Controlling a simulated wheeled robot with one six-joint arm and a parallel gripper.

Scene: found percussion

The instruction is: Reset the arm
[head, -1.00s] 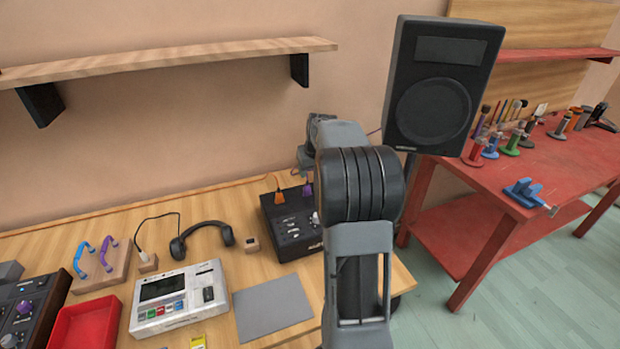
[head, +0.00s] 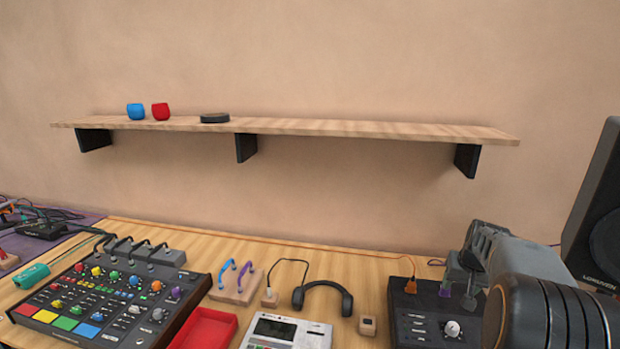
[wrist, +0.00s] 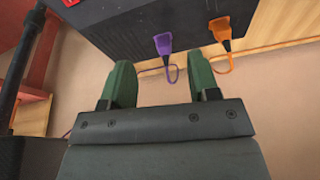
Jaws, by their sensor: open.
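My gripper (wrist: 161,88) shows in the wrist view with its two green fingers spread wide apart and nothing between them. Beyond the fingers is a dark box (wrist: 120,35) with a purple plug (wrist: 165,45) and an orange plug (wrist: 221,32) in its side. In the head view my arm is at the lower right, in front of that box (head: 420,318), and partly hides it.
A pad mixer (head: 110,300), a red tray (head: 205,328), headphones (head: 322,290) and a white device (head: 285,332) crowd the table. A speaker (head: 600,215) stands at the right edge.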

